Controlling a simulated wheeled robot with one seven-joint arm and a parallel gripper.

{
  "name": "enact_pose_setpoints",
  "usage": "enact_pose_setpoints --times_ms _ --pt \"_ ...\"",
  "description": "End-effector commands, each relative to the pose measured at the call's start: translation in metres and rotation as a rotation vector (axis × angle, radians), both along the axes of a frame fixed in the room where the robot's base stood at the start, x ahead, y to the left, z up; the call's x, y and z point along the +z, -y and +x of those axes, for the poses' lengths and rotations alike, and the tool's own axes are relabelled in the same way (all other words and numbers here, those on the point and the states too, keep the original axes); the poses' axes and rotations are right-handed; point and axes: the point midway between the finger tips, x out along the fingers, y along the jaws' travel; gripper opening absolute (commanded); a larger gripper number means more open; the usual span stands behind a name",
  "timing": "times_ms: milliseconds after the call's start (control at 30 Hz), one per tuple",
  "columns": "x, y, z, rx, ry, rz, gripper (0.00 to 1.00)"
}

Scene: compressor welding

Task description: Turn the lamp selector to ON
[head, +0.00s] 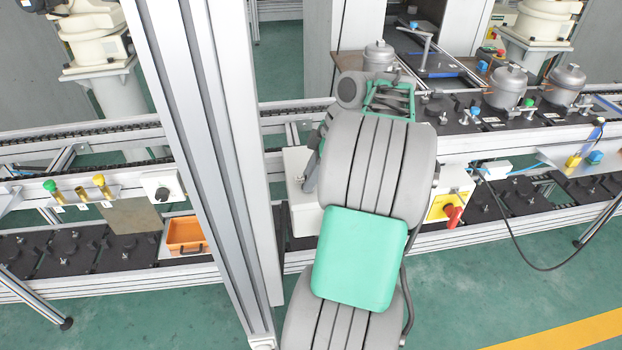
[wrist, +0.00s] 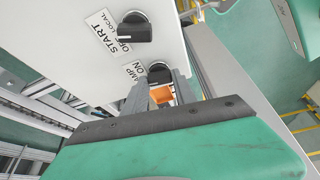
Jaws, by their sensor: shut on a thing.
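The lamp selector (wrist: 159,70) is a dark round knob on the white control box (wrist: 165,18), beside a label reading LAMP and ON in the wrist view. My gripper (wrist: 160,84) is shut on this knob, with a grey finger on each side of it. In the head view the control box (head: 304,212) shows partly behind my arm, and the lamp selector is hidden there.
A second black selector (wrist: 135,28), labelled START, OFF and LOCAL, sits close by on the same box. In the head view a yellow box with a red switch (head: 452,214) is right of my arm. An orange bin (head: 186,234) lies left of the aluminium post (head: 205,150).

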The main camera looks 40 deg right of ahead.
Motion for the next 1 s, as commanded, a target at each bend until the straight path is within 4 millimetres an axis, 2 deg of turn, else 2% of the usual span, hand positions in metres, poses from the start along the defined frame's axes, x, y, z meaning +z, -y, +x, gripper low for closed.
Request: enact_pose_setpoints --times_ms 400,967,1000 --pt "-0.0009 -0.0017 -0.0014 -0.216 -0.001 0.001 0.00" --pt "0.0002 -0.0017 -0.0013 -0.249 0.000 0.000 0.00" --pt "0.0002 -0.0016 -0.0012 -0.249 0.000 0.000 0.36"
